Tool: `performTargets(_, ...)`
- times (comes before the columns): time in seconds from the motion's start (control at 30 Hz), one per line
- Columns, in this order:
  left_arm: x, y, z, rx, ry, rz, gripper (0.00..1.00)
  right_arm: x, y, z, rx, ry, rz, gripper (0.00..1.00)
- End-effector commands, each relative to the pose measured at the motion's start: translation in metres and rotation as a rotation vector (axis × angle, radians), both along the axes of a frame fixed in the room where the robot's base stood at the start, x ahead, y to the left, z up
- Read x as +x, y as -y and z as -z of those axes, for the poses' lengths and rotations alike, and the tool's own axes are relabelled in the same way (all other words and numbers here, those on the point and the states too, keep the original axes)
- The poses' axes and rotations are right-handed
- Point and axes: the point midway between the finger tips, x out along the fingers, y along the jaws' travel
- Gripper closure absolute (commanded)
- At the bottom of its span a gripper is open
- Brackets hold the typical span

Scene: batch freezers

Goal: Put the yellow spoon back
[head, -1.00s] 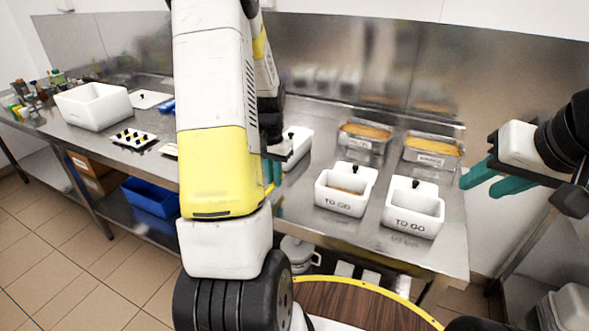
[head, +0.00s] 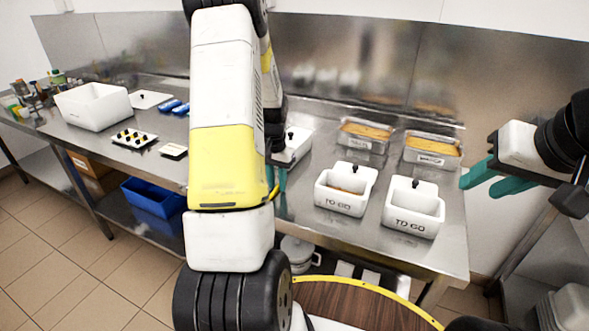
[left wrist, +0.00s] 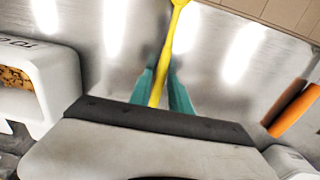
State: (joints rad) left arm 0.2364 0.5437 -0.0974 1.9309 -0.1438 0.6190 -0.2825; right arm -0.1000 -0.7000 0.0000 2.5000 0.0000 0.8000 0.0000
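The yellow spoon (left wrist: 165,55) is held between the teal fingers of my left gripper (left wrist: 163,90), seen in the left wrist view. Its handle runs from between the fingers toward the top edge, where it widens and is cut off. In the head view my left gripper (head: 277,181) is mostly hidden behind my arm, over the steel table, with a bit of yellow (head: 272,193) beside it. My right gripper (head: 487,178) is at the right, its teal fingers apart and empty.
Two white TO GO containers (head: 340,200) (head: 413,222) stand on the steel table (head: 300,212), with two food trays (head: 366,132) (head: 432,146) behind. A white lidded box (head: 296,143) is near my left gripper. An orange object (left wrist: 292,106) shows in the left wrist view.

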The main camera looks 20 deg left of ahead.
Motion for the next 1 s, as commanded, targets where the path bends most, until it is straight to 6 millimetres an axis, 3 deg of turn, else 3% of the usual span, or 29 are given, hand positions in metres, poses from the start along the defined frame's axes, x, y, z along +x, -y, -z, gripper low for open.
performTargets(0.33, 0.0, 0.0, -0.001, 0.0, 0.001, 0.0, 0.66, 0.0, 0.0, 0.0, 0.0, 0.0, 0.0, 0.64)
performTargets(0.47, 0.001, 0.0, -0.01, 0.001, 0.003, 0.0, 0.66, 0.0, 0.0, 0.0, 0.0, 0.0, 0.0, 0.64)
performTargets(1.0, 0.0, -0.002, -0.111, 0.001, 0.004, 0.0, 0.66, 0.0, 0.0, 0.0, 0.0, 0.0, 0.0, 0.64)
